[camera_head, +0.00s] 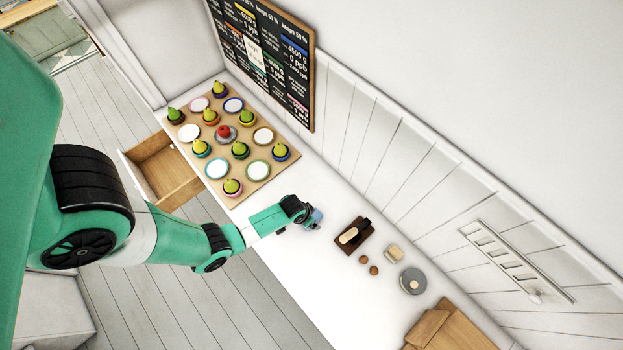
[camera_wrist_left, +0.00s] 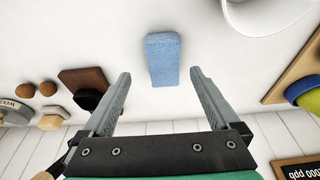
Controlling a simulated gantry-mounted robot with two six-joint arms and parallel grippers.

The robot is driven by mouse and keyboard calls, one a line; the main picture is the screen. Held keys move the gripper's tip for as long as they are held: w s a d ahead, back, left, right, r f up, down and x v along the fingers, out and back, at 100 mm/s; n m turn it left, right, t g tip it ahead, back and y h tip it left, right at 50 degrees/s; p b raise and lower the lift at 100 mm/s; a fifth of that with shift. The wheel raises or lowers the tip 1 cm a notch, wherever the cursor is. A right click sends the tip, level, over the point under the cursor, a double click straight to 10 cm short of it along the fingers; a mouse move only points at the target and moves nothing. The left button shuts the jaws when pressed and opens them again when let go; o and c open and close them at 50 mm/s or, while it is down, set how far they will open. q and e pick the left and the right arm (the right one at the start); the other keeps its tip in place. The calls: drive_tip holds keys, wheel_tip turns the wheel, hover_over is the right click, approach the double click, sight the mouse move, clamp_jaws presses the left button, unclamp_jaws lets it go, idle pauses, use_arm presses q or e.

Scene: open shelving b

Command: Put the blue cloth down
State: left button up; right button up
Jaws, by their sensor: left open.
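The blue cloth (camera_wrist_left: 163,60) shows in the left wrist view as a small light-blue block-like piece on the white counter. It is beyond and between the two fingers of my left gripper (camera_wrist_left: 160,88), which is open with a gap on each side of the cloth. The fingers do not touch it. In the head view, my left gripper (camera_head: 312,218) is over the counter (camera_head: 300,262), and the cloth (camera_head: 317,214) shows as a small bluish patch at its tip. My right gripper is not in view.
A wooden board (camera_head: 257,189) with several pears and discs lies at the left. A dark brown tray (camera_head: 346,246), small brown balls (camera_head: 374,270) and a grey round dish (camera_head: 413,281) are to the right. An open drawer (camera_head: 180,193) juts out below the counter.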

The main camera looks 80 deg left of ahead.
use_arm(q)
drive_tip(key=b+x, duration=0.1)
drive_tip(key=x, duration=0.1)
drive_tip(key=b+x, duration=0.1)
drive_tip(key=x, duration=0.2)
drive_tip(key=shift+s+a+b, duration=0.1)
drive_tip(key=shift+a+b, duration=0.15)
drive_tip(key=shift+b, duration=0.15)
clamp_jaws()
drive_tip(key=shift+r, duration=0.1)
